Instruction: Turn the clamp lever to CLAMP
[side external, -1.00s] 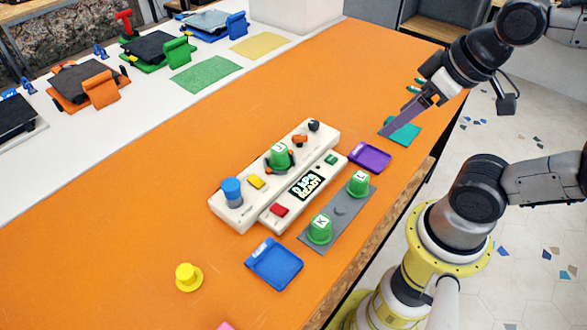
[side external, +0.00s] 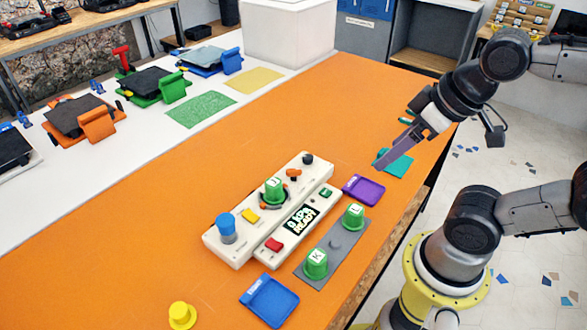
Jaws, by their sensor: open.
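A cream console (side external: 215,246) stands on the orange table. Near its far end is a small orange part with a dark piece (side external: 293,174), which looks like a lever; any CLAMP label is too small to read. Another orange and black piece (side external: 286,203) sits around the base of a green lettered cap (side external: 273,191) on the console. My gripper (side external: 380,163), with long purple fingers, is open and empty. It points down and left beside a teal square (side external: 398,162), to the right of the console and apart from it.
The console also carries a blue knob (side external: 226,226), yellow button (side external: 250,216), red button (side external: 274,245), display (side external: 301,219) and black knob (side external: 307,159). A grey plate (side external: 322,266) with two green caps, a purple tray (side external: 363,190) and a blue tray (side external: 268,300) lie near the front edge.

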